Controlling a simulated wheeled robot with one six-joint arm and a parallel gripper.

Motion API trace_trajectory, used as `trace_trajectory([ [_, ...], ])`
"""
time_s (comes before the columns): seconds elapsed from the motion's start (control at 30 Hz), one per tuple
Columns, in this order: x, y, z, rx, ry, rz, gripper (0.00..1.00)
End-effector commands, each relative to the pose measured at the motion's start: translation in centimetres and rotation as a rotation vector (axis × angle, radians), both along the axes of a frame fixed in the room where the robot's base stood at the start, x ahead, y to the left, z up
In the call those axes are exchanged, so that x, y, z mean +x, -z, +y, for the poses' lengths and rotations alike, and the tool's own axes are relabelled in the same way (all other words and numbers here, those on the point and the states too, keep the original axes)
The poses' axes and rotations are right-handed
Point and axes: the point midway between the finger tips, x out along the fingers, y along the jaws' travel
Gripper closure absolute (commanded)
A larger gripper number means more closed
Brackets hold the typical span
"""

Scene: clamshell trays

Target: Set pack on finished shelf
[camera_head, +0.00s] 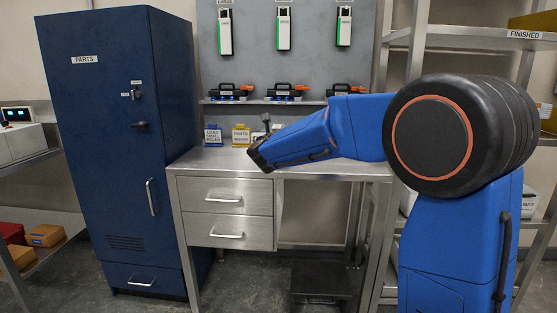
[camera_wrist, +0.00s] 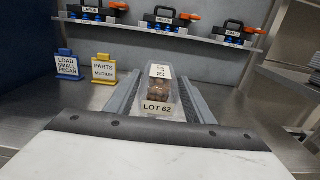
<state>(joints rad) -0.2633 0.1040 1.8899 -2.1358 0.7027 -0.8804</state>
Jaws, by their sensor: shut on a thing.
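The pack (camera_wrist: 160,93) is a small clear clamshell with brown contents, a white label on top and a "LOT 62" label on the near side. My gripper (camera_wrist: 163,78) is shut on it, with a grey finger along each side. In the head view my gripper (camera_head: 262,150) is over the steel bench, and the pack cannot be made out there. The shelf marked "FINISHED" (camera_head: 480,40) is at the upper right, behind and above my arm, partly cut off by the picture edge.
Signs "LOAD SMALL PECAN" (camera_wrist: 68,65) and "PARTS MEDIUM" (camera_wrist: 104,69) stand on the bench (camera_head: 345,172). Several black tools with orange handles sit on a ledge (camera_head: 305,102) behind. A blue cabinet (camera_head: 110,200) stands left. A yellow box (camera_head: 535,20) occupies the upper-right shelf.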

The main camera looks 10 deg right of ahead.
Motion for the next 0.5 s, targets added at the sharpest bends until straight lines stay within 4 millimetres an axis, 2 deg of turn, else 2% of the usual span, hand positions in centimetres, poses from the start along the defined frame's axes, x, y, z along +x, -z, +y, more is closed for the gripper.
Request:
trace_trajectory([
  [0.13,0.0,0.9,0.0,0.0,0.0,0.002,0.78],
  [0.33,0.0,4.3,0.0,-0.002,0.0,0.004,0.78],
  [0.5,0.0,6.0,0.0,-0.001,0.001,0.001,0.78],
])
